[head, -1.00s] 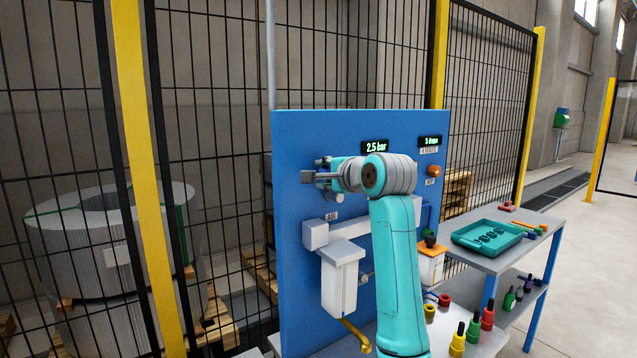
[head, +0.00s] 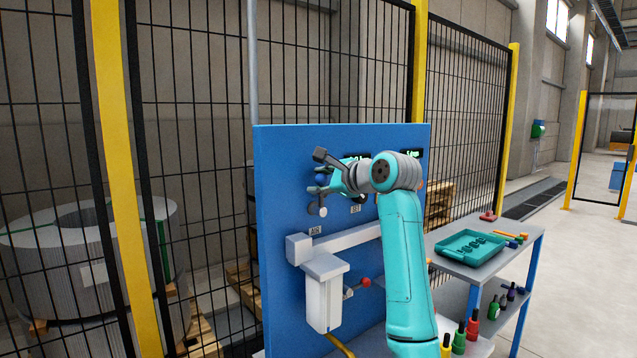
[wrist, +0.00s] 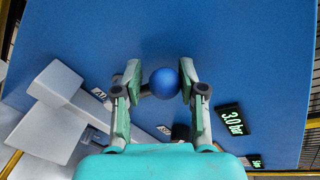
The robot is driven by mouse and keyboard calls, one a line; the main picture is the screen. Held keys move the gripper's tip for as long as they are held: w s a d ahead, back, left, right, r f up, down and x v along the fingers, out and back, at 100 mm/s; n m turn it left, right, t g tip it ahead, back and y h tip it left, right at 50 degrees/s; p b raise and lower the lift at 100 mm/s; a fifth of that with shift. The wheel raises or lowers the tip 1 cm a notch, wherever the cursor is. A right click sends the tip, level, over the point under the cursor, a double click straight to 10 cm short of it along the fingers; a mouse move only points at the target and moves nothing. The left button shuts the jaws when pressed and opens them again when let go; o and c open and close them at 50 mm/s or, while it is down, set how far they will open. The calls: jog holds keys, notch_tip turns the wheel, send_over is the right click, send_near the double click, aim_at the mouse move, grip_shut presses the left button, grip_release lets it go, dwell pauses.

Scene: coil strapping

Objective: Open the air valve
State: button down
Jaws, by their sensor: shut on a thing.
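A blue ball knob (wrist: 165,83) on a short grey lever sits between the fingertips of my gripper (wrist: 164,80) in the wrist view, with a finger on each side. In the head view the knob (head: 320,179) shows beside my gripper (head: 322,172) at the panel's upper left. The lever's pivot is mostly hidden.
A grey housing (head: 324,300) and a red-knobbed lever (head: 365,282) are lower on the panel. A bench with a teal tray (head: 470,247) stands at right. A wire fence and a steel coil (head: 85,260) are behind and left.

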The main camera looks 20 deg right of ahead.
jog(key=shift+d+f, duration=0.4)
jog(key=shift+f, duration=0.15)
jog(key=c, duration=0.6)
grip_release()
jog(key=shift+r, duration=0.1)
jog(key=shift+a+r, duration=0.1)
jog(key=shift+r, duration=0.1)
jog(key=shift+s+r, duration=0.1)
jog(key=shift+s, duration=0.05)
jog(key=v, duration=1.1)
jog(key=shift+s, duration=0.25)
